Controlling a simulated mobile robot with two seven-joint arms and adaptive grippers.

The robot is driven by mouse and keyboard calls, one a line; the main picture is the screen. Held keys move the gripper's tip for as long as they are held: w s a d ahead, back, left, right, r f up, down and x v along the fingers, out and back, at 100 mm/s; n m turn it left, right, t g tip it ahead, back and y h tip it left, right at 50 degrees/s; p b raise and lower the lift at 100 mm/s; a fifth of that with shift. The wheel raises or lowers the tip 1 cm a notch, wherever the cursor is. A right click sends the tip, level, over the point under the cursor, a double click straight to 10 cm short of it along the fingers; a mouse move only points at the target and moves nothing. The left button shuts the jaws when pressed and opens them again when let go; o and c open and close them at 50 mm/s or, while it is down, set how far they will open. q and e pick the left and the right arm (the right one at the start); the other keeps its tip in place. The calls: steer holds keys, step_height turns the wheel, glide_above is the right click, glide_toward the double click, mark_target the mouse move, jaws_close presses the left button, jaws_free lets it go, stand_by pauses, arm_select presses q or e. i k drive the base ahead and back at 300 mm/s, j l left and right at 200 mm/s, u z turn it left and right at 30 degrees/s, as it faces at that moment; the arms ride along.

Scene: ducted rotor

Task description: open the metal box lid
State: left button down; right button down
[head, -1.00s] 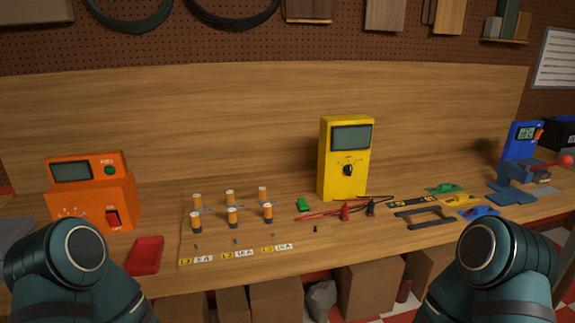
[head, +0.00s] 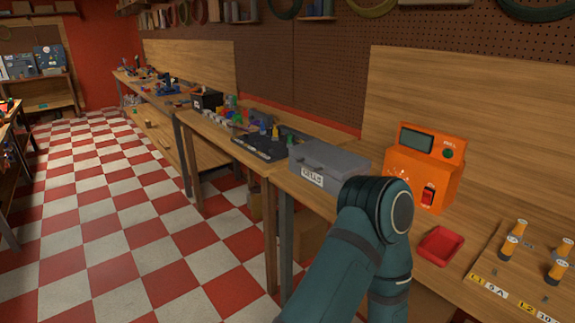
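A grey metal box (head: 322,164) with its lid closed sits on the wooden workbench, left of the orange device. A white label (head: 312,176) with dark lettering is on its front face. One of my teal arms stands in front of the bench, just right of the box, and overlaps the view of its right front corner. Neither of my grippers is in view.
The orange device (head: 420,168) stands right of the box, with a red tray (head: 439,246) in front of it. Orange cylinders (head: 513,240) stand farther right. A black mat (head: 262,147) with small parts lies beyond the box. The checkered floor (head: 150,235) to the left is open.

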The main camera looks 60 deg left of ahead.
mark_target(341, 164)
steer(key=j+u, duration=0.15)
steer(key=u, duration=1.35)
